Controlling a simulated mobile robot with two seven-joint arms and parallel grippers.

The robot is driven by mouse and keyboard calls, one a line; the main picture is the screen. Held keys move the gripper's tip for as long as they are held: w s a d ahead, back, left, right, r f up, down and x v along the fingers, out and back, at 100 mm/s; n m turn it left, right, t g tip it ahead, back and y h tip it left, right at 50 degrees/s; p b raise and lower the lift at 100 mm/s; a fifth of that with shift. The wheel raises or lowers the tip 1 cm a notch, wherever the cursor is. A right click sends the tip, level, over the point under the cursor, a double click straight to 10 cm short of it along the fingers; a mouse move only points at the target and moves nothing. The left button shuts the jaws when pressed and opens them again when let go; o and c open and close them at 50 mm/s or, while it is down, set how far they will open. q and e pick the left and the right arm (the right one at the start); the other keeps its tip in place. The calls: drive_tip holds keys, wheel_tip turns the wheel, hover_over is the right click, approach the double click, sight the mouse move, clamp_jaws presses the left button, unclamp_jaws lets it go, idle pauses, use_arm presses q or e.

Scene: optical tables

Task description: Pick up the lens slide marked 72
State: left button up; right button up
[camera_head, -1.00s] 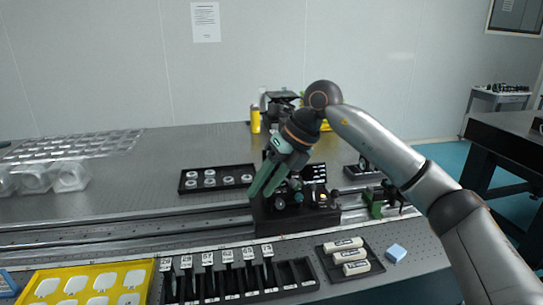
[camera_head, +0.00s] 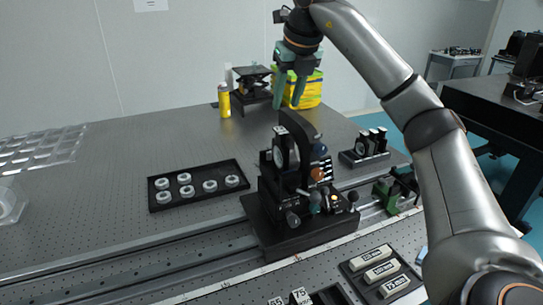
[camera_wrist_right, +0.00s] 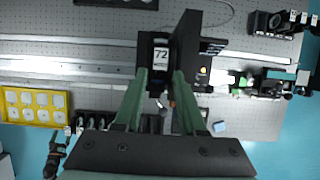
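The lens slide marked 72 shows its white label (camera_wrist_right: 161,54) in the right wrist view. The slide stands upright in the black optical mount (camera_head: 270,222) on the rail, and its small label (camera_head: 281,130) shows at the top in the head view. The slide's lower part is partly hidden by the mount. My right gripper (camera_head: 288,104) points down above the slide, apart from it. Its two green fingers are spread with nothing between them; in the right wrist view the gripper (camera_wrist_right: 160,72) has the label between its fingertips in the picture.
A black tray of round lenses (camera_head: 152,205) lies left of the mount. A small black holder (camera_head: 350,157) and a green device (camera_head: 383,190) stand right. A tray of white labelled blocks (camera_head: 352,277) is in front. A yellow bottle (camera_head: 224,100) stands behind. A yellow tray (camera_wrist_right: 6,118) shows at left.

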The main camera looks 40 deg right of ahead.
sight(282, 131)
drive_tip(key=x, duration=0.7)
drive_tip(key=s+x, duration=0.1)
drive_tip(key=x, duration=0.3)
drive_tip(key=shift+w+f, duration=0.15)
drive_tip(key=shift+f, duration=0.2)
clamp_jaws()
drive_tip(key=shift+r, duration=0.1)
idle(0.8)
